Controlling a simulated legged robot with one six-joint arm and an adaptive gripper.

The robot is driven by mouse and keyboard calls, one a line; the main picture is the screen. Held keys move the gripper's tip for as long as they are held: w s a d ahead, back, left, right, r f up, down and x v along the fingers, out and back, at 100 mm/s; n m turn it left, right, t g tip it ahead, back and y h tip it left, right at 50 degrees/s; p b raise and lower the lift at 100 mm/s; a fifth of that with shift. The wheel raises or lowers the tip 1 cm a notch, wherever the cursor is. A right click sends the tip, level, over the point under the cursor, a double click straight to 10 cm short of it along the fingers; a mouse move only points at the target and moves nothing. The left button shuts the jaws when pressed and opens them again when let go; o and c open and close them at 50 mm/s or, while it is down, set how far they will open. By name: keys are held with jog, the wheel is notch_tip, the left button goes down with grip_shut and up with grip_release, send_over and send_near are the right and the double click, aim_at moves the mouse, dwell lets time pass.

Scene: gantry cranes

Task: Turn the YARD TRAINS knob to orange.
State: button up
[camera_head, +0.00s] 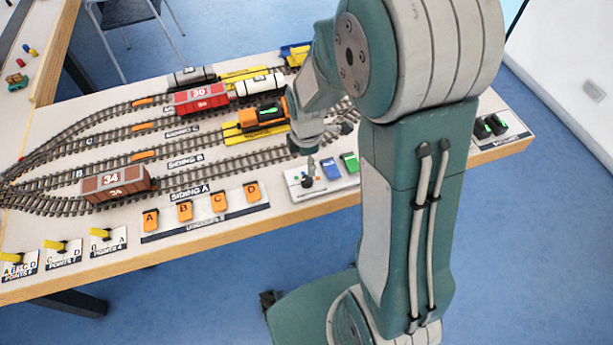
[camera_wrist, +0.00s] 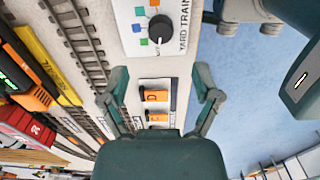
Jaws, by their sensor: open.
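The YARD TRAINS knob (camera_wrist: 160,29) is round and black on a white panel (camera_wrist: 131,48). A small pale mark shows on the knob's lower edge, too small to read surely. The knob (camera_head: 307,182) also shows in the head view, at the table's front edge. My gripper (camera_wrist: 161,76) is open and empty. In the wrist view the knob lies above the gap between its fingers, apart from them. In the head view my gripper (camera_head: 318,142) is over the panel's back side.
Orange switches A to D (camera_head: 201,205) stand left of the panel. A blue switch (camera_head: 330,169) and a green switch (camera_head: 349,162) stand just right of the knob. Tracks with an orange locomotive (camera_head: 262,117) and wagons lie behind.

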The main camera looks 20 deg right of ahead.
aim_at(307, 179)
notch_tip(307, 179, down, 8)
jog(key=shift+f, duration=0.1)
dwell(0.4)
grip_shut()
